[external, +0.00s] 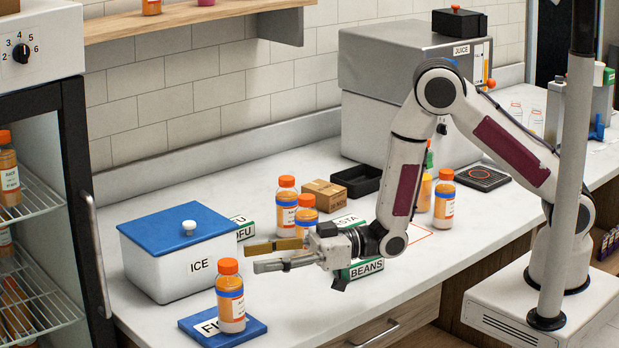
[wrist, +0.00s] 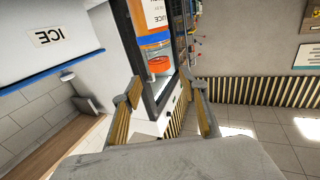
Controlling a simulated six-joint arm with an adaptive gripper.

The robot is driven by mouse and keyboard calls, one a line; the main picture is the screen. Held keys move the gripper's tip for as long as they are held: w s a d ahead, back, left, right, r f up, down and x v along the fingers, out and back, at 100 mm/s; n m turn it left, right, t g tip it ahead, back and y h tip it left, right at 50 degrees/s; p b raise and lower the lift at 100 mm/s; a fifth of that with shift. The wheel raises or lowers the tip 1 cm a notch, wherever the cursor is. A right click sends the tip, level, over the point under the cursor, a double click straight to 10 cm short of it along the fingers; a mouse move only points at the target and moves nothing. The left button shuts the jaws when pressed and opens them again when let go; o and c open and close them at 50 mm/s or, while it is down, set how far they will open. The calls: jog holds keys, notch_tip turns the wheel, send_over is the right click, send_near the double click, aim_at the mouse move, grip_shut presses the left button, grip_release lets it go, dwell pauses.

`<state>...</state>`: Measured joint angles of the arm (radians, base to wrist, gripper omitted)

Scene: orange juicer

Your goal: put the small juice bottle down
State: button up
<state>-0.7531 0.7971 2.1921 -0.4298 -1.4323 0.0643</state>
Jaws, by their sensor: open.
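A juice bottle (external: 230,298) with an orange cap and blue-banded label stands upright on a blue pad (external: 256,331) at the front left of the counter. My gripper (external: 252,258) is open and empty, to the right of the bottle's cap in the external view. Its fingers point left and look apart from the bottle. In the wrist view, my open gripper (wrist: 165,88) has a bottle (wrist: 156,42) beyond the fingertips, in line with the gap and cut off by the top edge.
A white ice box (external: 181,262) with a blue lid stands behind the pad. Several juice bottles, a cardboard box (external: 326,193) and a black tray (external: 358,181) are farther back. A green-edged BEANS label (external: 362,270) lies below my wrist. The fridge (external: 45,200) borders the counter on the left.

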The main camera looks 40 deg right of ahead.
jog(key=shift+v, duration=2.4)
jog(key=w+d+r+m+t+h, duration=0.3)
jog(key=w+d+r+h, duration=0.3)
jog(key=w+d, duration=0.5)
jog(key=d+r+m+h, duration=0.2)
jog(key=d+h, duration=0.1)
jog(key=d, duration=0.5)
jog(key=d+r+m+h, duration=0.2)
jog(key=d+r+h, duration=0.1)
jog(key=d, duration=0.6)
jog(key=s+d+r+m+h, duration=0.3)
jog(key=s+d, duration=0.6)
jog(key=d, duration=0.4)
jog(key=s+d+m+g, duration=0.1)
jog(key=s+d+g, duration=0.1)
jog(key=s, duration=0.6)
jog(key=s+d+m+g+h, duration=0.1)
jog(key=s+d, duration=0.3)
jog(key=s, duration=0.5)
jog(key=shift+f+m+g+h, duration=0.2)
jog(key=shift+m+g+h, duration=0.1)
jog(key=shift+m+g, duration=0.4)
